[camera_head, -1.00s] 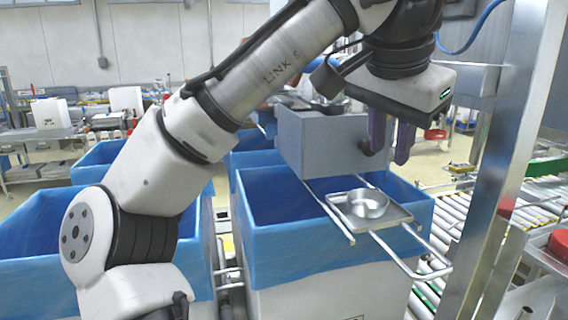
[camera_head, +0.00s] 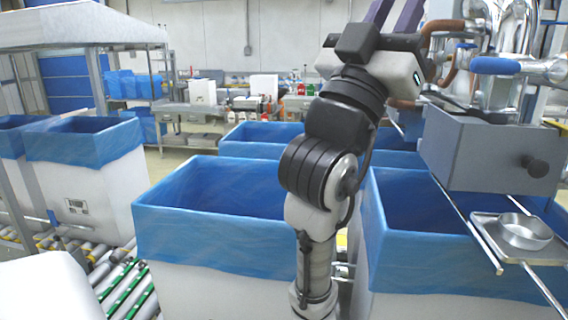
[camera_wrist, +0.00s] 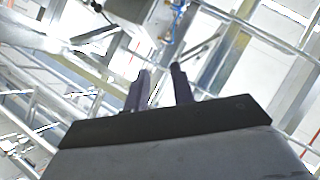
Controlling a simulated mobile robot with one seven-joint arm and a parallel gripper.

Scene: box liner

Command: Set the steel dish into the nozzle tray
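The steel dish (camera_head: 525,232) is a shallow round silver pan. It sits upright inside the small square metal tray (camera_head: 486,222) on the rails at the right of the head view, below and in front of a grey box. My gripper (camera_head: 391,10) is at the top of the head view, its purple fingers pointing up and cut off by the picture edge. It is well above and left of the dish, not touching it. In the wrist view my gripper (camera_wrist: 159,78) shows two dark fingers apart with nothing between them. The dish is not in the wrist view.
The grey box (camera_head: 490,150) with a black knob stands over the rails, with pipes and a blue-handled valve (camera_head: 497,66) above. Blue-lined bins (camera_head: 215,215) fill the middle and left. A roller conveyor (camera_head: 115,280) runs at lower left. The wrist view shows ceiling beams and lights.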

